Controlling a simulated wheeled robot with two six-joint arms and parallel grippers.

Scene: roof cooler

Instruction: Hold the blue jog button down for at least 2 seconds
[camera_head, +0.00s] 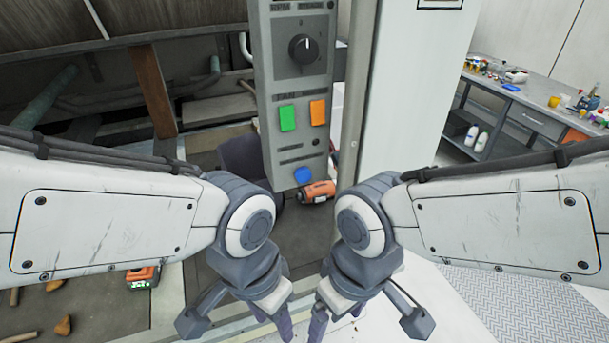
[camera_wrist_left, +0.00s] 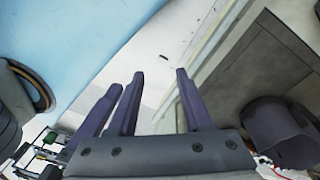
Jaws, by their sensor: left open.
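The blue jog button (camera_head: 303,176) is the lowest button on a grey control panel (camera_head: 291,85), seen in the head view. It is uncovered, and nothing touches it. My left gripper (camera_head: 284,326) hangs below and slightly left of the button, clear of it, fingers pointing down. In the left wrist view the left gripper (camera_wrist_left: 155,85) has its dark fingers spread apart with nothing between them. My right gripper (camera_head: 318,325) hangs close to the right of the left one, also below the button. Its fingertips are cut off by the frame edge, so its opening is unclear.
The panel also carries a green button (camera_head: 287,118), an orange button (camera_head: 318,112) and a black knob (camera_head: 303,48). An orange tool (camera_head: 317,192) lies behind the panel's lower end. A cluttered workbench (camera_head: 536,118) stands at the right.

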